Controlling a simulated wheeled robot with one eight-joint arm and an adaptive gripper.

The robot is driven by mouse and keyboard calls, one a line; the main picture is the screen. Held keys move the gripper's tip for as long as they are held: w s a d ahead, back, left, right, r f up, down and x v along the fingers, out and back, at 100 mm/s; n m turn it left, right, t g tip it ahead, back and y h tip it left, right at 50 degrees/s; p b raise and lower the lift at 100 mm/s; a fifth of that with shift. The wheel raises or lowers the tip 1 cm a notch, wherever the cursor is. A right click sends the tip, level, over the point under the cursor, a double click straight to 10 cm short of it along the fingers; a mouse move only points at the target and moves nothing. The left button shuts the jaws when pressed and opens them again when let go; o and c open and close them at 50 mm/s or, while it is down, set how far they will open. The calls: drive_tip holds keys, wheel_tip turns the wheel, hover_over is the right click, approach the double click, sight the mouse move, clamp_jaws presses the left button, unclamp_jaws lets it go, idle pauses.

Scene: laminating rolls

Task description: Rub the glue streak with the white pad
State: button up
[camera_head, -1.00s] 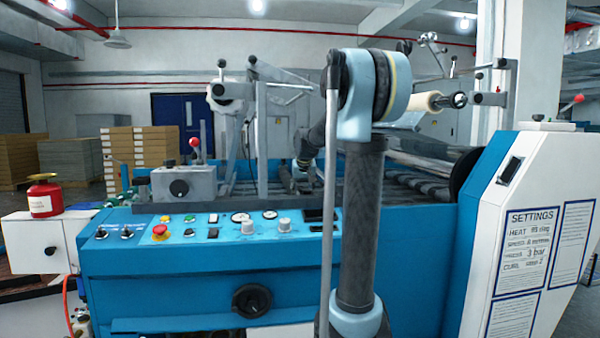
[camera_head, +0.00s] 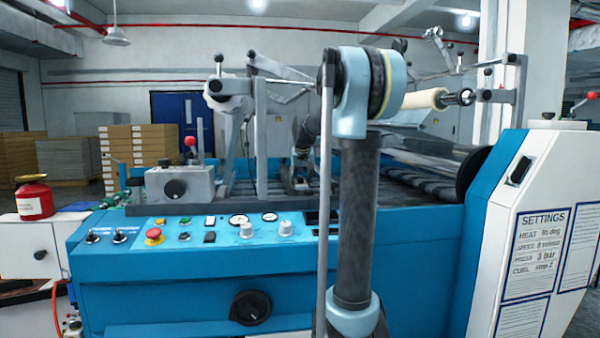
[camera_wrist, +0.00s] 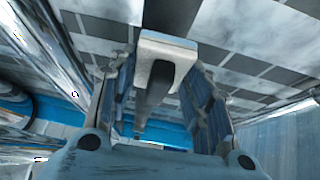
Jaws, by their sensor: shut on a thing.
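My gripper (camera_wrist: 160,88) shows in the wrist view with a ribbed finger on each side of a dark bar. It is shut on this bar, which carries a white block at its far end; I take it to be the white pad (camera_wrist: 168,46). The pad appears in front of a surface of dark and pale squares. In the head view my gripper (camera_head: 300,172) is small and partly hidden behind my arm, over the blue machine's bed. I cannot make out the glue streak in either view, nor tell whether the pad touches anything.
The blue laminating machine (camera_head: 180,290) fills the front, with knobs and a red button (camera_head: 154,235). A shiny roll-like surface (camera_wrist: 45,50) lies close at left in the wrist view. A red can (camera_head: 35,200) stands at far left. Upright posts and bars surround the bed.

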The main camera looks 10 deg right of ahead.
drive_tip(key=shift+d+r, duration=0.1)
drive_tip(key=shift+r, duration=2.1)
drive_tip(key=shift+f, duration=0.15)
